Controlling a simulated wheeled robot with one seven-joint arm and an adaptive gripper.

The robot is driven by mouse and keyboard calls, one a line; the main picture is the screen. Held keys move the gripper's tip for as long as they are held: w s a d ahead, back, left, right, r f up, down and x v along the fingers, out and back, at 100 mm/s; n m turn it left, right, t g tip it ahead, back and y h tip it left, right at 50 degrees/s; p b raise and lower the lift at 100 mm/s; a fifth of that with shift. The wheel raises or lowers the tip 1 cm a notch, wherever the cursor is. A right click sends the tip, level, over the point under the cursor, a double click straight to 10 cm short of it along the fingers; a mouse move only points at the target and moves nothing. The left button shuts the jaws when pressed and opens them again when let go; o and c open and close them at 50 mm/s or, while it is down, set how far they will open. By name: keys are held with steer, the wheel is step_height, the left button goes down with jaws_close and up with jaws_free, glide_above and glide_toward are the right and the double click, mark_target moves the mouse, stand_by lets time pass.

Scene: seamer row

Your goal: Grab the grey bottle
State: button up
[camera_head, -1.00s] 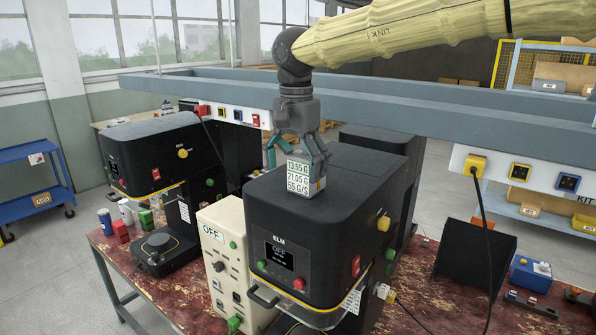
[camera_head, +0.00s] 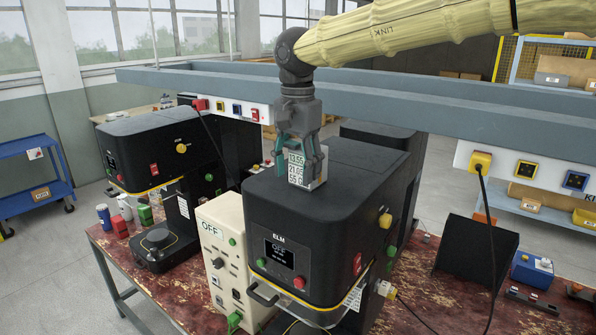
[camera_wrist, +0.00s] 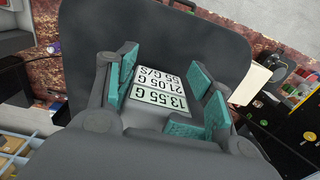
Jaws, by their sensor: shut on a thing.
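My gripper (camera_head: 303,158) is at the top of the black ELM machine (camera_head: 325,205), shut on a small grey block (camera_head: 306,174) with white number labels. In the wrist view, the teal finger pads are on both sides of this block (camera_wrist: 152,115), and its labels read 13.55 G, 21.05 G and 55 G/S. The block appears to rest on the machine's top. No thing in view is clearly a grey bottle. A pale, bottle-like thing (camera_head: 125,207) stands at the table's far left, well away from my gripper; it is too small to tell its kind.
A second black machine (camera_head: 150,150) stands to the left, with a cream control box (camera_head: 222,250) between. A grey beam (camera_head: 420,105) crosses behind my gripper. A blue can (camera_head: 104,216) and small coloured blocks are at the table's left end. A cable hangs at right.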

steer(key=shift+s+d+f, duration=0.1)
steer(key=shift+d+f, duration=0.05)
steer(key=shift+f, duration=0.45)
steer(key=shift+r+b, duration=0.2)
steer(key=shift+b, duration=0.15)
steer(key=shift+r, duration=0.35)
steer(key=c, duration=0.3)
steer(key=shift+d+r+b, duration=0.15)
steer(key=shift+r+b, duration=0.5)
steer(key=shift+r, duration=0.2)
jaws_close()
steer(key=shift+r, duration=0.3)
steer(key=s+a+r+b, duration=0.2)
steer(key=s+b, duration=0.4)
steer(key=s, duration=0.9)
steer(key=shift+s+a, duration=0.2)
steer(key=shift+a, duration=0.45)
steer(key=o, duration=1.6)
jaws_free()
steer(key=shift+c, duration=0.2)
